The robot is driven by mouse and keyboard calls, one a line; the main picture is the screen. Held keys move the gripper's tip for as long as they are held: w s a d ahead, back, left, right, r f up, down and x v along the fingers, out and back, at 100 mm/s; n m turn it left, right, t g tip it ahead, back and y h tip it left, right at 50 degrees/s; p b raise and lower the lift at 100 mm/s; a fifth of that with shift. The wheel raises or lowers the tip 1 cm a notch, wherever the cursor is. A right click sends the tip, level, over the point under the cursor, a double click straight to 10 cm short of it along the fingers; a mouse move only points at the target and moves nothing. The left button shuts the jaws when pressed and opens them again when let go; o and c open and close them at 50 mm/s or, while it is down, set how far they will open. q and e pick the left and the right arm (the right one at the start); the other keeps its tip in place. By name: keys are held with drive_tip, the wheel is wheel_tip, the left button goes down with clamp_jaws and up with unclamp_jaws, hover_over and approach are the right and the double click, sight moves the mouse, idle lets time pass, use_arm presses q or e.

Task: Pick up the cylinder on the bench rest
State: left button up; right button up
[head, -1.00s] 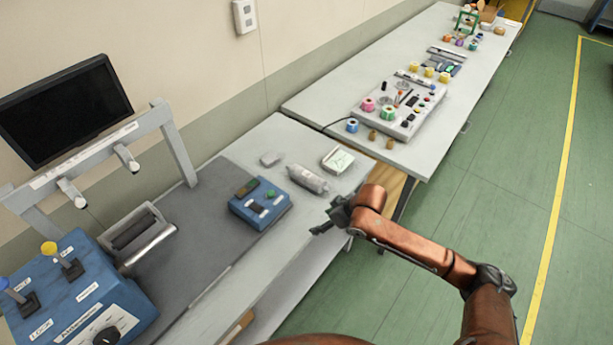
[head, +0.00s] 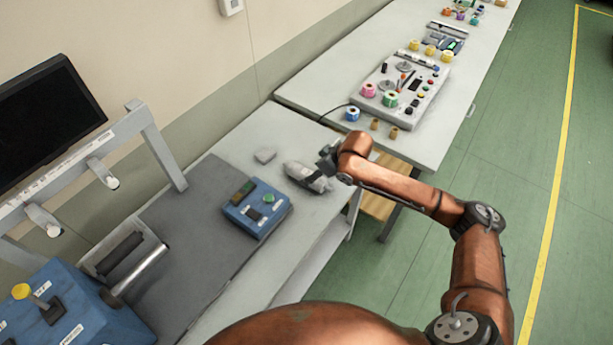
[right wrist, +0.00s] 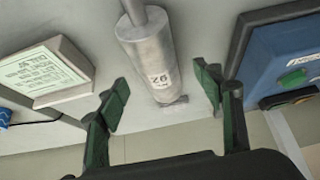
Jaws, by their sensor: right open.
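The grey metal cylinder (head: 305,176) lies on the bench, right of the blue control box. In the right wrist view the cylinder (right wrist: 150,58) has a thin shaft end and a printed number on its side. The bench rest under the cylinder is not clear. My left gripper is not in view.
A blue control box (head: 256,208) sits left of the cylinder; it also shows in the right wrist view (right wrist: 285,50). A white box with a printed label (right wrist: 52,70) lies on the other side. The rear table (head: 310,92) holds several spools.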

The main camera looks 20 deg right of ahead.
sight(310, 173)
drive_tip(key=x, duration=0.3)
drive_tip(key=shift+d+f+b, duration=0.1)
drive_tip(key=shift+d+b, duration=0.05)
drive_tip(key=shift+b, duration=0.15)
drive_tip(key=shift+w+f, duration=0.2)
drive_tip(key=shift+f, duration=0.05)
drive_tip(key=c, duration=1.2)
clamp_jaws()
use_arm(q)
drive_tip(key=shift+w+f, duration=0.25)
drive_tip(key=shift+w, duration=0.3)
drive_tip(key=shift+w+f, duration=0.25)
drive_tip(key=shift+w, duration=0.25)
use_arm(e)
drive_tip(key=shift+r, duration=0.1)
